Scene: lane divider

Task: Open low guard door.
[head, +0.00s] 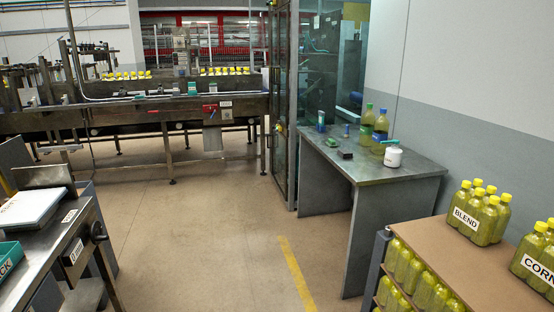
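A tall guard enclosure with a dark metal frame and glass panels (282,90) stands at the middle back, at the right end of the conveyor machine. A small yellow part (279,128) shows on its frame. The panels look closed, but I cannot tell which one is the low guard door. A grey plate (212,140) hangs below the conveyor (130,118), under a red part (209,108). Neither of my grippers is in view.
A grey table (400,175) with bottles and a white jar (393,156) stands right of the enclosure. A brown-topped shelf (450,262) with yellow-capped bottles is at front right. A metal cart (60,255) is at front left. The floor (190,230) between is clear, with a yellow line (296,273).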

